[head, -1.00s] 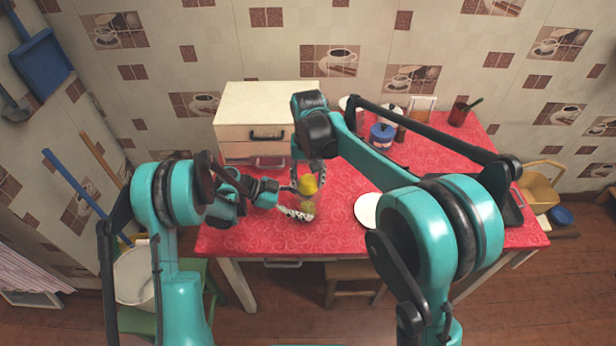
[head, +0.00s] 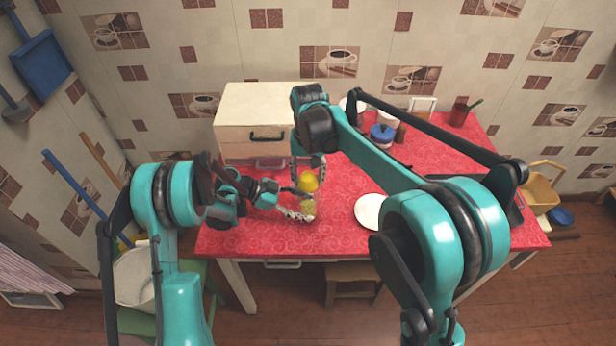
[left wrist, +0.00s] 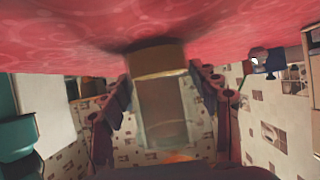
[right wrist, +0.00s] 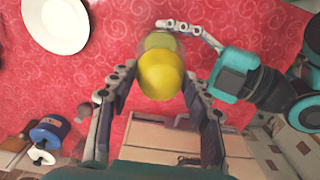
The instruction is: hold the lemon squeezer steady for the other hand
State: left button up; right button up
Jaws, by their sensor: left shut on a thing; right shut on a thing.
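The lemon squeezer (head: 308,207) is a clear, yellowish body near the front left of the red counter. In the left wrist view it (left wrist: 162,105) shows a brownish band at the counter end. My left gripper (head: 303,204) is shut on it, with fingers on both sides (left wrist: 160,100). A bright yellow lemon (head: 308,181) sits directly above the squeezer. My right gripper (head: 307,171) comes from above and is shut on the lemon, which also shows in the right wrist view (right wrist: 160,75). The lemon hides much of the squeezer's top; I cannot tell whether they touch.
A cream drawer chest (head: 265,105) stands behind my grippers on the left. A white plate (head: 369,211) lies to their right. A blue pot (head: 383,133) and a dark red cup (head: 459,115) stand farther back. The counter's front edge is close to the squeezer.

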dwell(0.6)
jog(key=shift+f, duration=1.1)
jog(key=shift+r, duration=0.1)
jog(key=shift+r, duration=0.95)
jog(key=shift+r, duration=0.1)
jog(key=shift+r, duration=1.35)
